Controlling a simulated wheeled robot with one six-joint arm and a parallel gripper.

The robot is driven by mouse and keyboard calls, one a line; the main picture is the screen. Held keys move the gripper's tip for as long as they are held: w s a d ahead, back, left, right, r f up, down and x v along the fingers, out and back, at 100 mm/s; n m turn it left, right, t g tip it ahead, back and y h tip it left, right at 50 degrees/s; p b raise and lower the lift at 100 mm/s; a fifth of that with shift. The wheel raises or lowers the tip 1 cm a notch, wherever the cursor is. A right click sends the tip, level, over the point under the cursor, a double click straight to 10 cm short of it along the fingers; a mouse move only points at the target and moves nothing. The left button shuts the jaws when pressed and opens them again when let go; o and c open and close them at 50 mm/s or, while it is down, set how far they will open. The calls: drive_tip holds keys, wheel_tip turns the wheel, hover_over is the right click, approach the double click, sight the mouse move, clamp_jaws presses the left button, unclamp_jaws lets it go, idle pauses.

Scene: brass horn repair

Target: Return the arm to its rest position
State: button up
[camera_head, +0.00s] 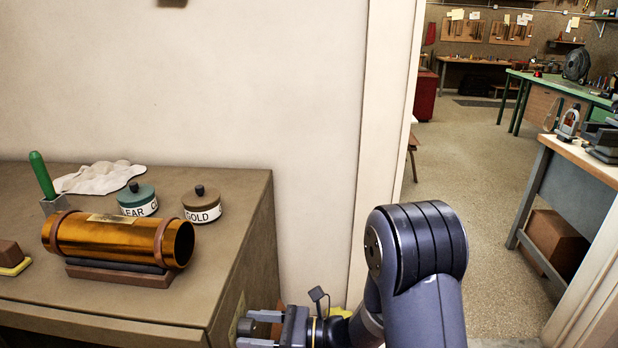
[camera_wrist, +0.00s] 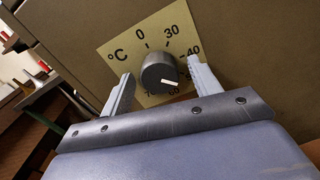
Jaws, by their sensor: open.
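My gripper (camera_head: 262,331) is low in the head view, at the right end of the brown cabinet (camera_head: 120,310). It is open. In the wrist view its two fingers (camera_wrist: 160,74) stand apart, one on each side of a dark round knob (camera_wrist: 159,73). I see gaps between the fingers and the knob; nothing is gripped. The knob sits on a tan plate (camera_wrist: 118,47) marked °C with numbers around it. Its white mark points right and slightly down. My arm reaches in from the bottom right of the head view, bent at a dark ringed joint.
On the cabinet top are a brass tube (camera_head: 125,238) on a cradle, a teal-lidded jar (camera_head: 138,198), a GOLD jar (camera_head: 202,205), a white cloth (camera_head: 100,178) and a green-handled tool (camera_head: 42,175). A doorway edge (camera_head: 385,130) stands behind my arm. Open floor (camera_head: 465,175) lies beyond.

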drive_tip(key=d, duration=1.1)
drive_tip(key=a, duration=1.1)
drive_tip(key=shift+a, duration=0.2)
drive_tip(key=shift+d+f+n+b, duration=0.15)
drive_tip(key=shift+f+n+b, duration=0.2)
drive_tip(key=shift+b, duration=0.35)
drive_tip(key=n+b, duration=0.3)
drive_tip(key=n, duration=0.1)
drive_tip(key=shift+r+b, duration=0.1)
drive_tip(key=shift+b, duration=0.2)
drive_tip(key=n+b, duration=0.4)
drive_tip(key=n, duration=0.1)
drive_tip(key=n+b, duration=0.4)
drive_tip(key=n, duration=0.2)
drive_tip(key=shift+r, duration=0.1)
drive_tip(key=n+b, duration=0.2)
drive_tip(key=n, duration=0.3)
drive_tip(key=shift+r, duration=0.2)
drive_tip(key=shift+d, duration=0.1)
